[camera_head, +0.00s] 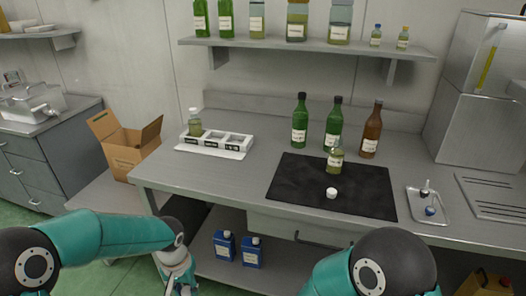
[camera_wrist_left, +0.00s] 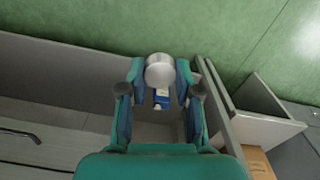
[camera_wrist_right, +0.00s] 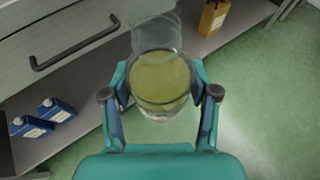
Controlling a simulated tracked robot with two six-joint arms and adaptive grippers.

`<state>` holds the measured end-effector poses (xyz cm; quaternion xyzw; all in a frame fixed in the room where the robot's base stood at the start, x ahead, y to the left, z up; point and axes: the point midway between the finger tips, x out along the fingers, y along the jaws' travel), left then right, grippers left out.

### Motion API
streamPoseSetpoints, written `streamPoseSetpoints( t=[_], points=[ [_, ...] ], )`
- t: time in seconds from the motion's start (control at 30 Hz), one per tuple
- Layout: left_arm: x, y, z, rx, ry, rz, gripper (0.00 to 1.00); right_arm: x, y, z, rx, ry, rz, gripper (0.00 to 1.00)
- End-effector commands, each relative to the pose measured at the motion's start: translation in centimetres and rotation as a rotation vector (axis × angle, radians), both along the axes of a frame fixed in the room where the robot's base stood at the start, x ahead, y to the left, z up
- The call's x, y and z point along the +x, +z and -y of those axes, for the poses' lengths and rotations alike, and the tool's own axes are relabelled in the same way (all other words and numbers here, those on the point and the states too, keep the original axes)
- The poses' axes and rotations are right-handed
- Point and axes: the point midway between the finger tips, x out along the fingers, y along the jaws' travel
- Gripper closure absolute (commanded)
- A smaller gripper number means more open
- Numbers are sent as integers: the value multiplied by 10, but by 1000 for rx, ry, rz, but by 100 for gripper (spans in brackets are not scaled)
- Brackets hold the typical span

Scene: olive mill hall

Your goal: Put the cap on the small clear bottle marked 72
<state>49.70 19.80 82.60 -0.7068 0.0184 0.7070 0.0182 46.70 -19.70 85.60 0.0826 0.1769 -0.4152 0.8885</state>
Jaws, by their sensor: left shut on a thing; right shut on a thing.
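My left gripper (camera_wrist_left: 161,82) is shut on a small pale grey round piece that looks like a cap (camera_wrist_left: 159,69). In the head view its wrist shows low at the left, in front of the bench; the fingertips are cut off. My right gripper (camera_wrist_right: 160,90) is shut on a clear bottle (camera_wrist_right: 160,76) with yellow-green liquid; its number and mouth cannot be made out. Another clear bottle (camera_head: 335,160) with yellow-green liquid stands on the black mat (camera_head: 290,185). A white cap (camera_head: 331,193) lies in front of it. No number 72 is readable.
A white rack (camera_head: 215,150) holds one clear bottle (camera_head: 195,123). Two green bottles (camera_head: 333,123) and a brown bottle (camera_head: 371,132) stand behind the mat. A metal tray (camera_head: 428,207) with small items lies right. The bench's front left is clear.

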Motion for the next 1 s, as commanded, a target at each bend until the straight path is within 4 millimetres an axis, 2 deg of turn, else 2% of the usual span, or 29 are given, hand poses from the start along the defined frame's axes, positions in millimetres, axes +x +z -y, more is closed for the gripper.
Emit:
streamPoseSetpoints(
  t=[0.17,0.73,0.87,1.0],
  points=[
    [4,0,2,0,53,0,80,1,2,0,-1,-24,2,100],
    [4,1,2,0,53,0,80,1,2,-1,-1,-20,2,100],
    [4,1,2,0,52,0,80,2,1,-8,-1,14,2,100],
    [4,1,2,0,52,-1,80,3,-2,-26,-2,96,0,100]
  ],
)
